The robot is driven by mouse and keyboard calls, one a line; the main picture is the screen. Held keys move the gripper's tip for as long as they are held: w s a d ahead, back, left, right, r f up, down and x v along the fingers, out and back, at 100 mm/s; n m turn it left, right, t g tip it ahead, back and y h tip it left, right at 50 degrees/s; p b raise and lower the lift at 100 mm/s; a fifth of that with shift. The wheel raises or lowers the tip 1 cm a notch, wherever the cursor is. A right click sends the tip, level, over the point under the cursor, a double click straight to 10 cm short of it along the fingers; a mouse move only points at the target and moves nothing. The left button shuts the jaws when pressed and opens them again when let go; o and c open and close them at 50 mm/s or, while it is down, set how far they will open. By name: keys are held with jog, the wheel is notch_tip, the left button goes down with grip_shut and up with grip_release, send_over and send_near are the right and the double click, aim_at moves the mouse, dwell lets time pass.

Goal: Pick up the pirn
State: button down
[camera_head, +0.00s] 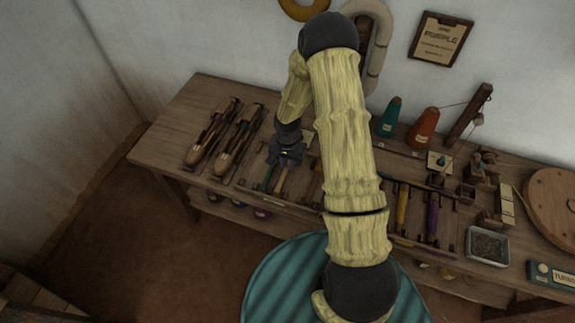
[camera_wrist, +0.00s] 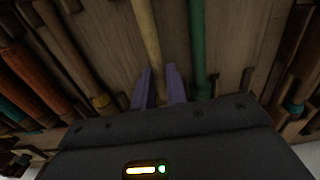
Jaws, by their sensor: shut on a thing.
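A slim cream pirn (camera_wrist: 147,32) runs down between the two purple fingers of my gripper (camera_wrist: 160,88) in the wrist view. The fingers are shut on it, and its lower end is partly hidden by the gripper body. A green pirn (camera_wrist: 198,45) lies just to the right, outside the fingers. In the head view my gripper (camera_head: 287,160) is low over the wooden bench (camera_head: 182,110), with the cream pirn (camera_head: 281,180) and green pirn (camera_head: 267,178) showing below it. I cannot tell whether the held pirn is clear of the bench.
Two wooden shuttles (camera_head: 240,140) lie left of my gripper. Right of my arm are a yellow pirn (camera_head: 402,204), a purple pirn (camera_head: 432,218), a teal cone (camera_head: 390,116), an orange cone (camera_head: 422,128) and a metal tin (camera_head: 487,246). More pirns (camera_wrist: 40,82) flank the gripper closely.

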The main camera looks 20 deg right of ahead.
aim_at(287, 165)
notch_tip(287, 165, up, 9)
jog(key=shift+f, duration=0.1)
dwell(0.7)
jog(key=n, duration=0.4)
jog(key=a+r+n, duration=0.1)
jog(key=n, duration=0.2)
jog(key=shift+w, duration=0.35)
jog(key=shift+a, duration=0.1)
